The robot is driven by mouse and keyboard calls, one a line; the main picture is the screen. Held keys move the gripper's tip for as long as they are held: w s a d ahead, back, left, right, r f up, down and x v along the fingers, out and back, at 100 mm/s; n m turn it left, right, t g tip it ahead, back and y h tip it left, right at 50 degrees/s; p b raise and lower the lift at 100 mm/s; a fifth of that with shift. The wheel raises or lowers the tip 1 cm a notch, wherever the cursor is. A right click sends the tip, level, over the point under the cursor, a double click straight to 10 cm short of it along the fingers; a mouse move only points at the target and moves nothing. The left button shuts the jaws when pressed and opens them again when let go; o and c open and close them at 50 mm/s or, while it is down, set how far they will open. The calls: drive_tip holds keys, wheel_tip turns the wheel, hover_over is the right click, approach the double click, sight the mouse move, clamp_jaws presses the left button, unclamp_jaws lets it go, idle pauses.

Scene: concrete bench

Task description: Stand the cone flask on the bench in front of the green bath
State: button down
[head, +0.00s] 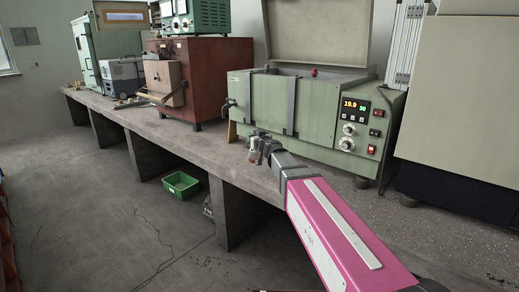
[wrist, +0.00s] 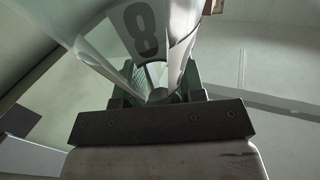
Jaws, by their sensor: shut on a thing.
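The cone flask is clear glass and shows in the wrist view (wrist: 105,42), large and close, with a dark figure 8 seen on or through it. My gripper (wrist: 158,88) is shut on it. In the head view my gripper (head: 262,146) is over the bench, just in front of the green bath, and the flask (head: 254,157) is small and partly hidden by the jaws. I cannot tell whether its base touches the bench. The green bath (head: 262,104) stands on the bench (head: 190,135) with its lid raised and a lit display.
A red-brown furnace (head: 215,80) stands left of the bath, with a blue-grey device (head: 122,77) beyond. A big pale cabinet (head: 460,100) is at right. A green crate (head: 180,184) is on the floor under the bench. A narrow bench strip before the bath is clear.

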drive_tip(key=w+d+f, duration=0.1)
drive_tip(key=w+f, duration=0.2)
drive_tip(key=f, duration=0.3)
drive_tip(key=shift+w+d, duration=0.15)
drive_tip(key=shift+d, duration=0.25)
drive_tip(key=shift+f, duration=0.25)
drive_tip(key=c, duration=0.7)
unclamp_jaws()
drive_tip(key=shift+r, duration=0.15)
drive_tip(key=v, duration=1.2)
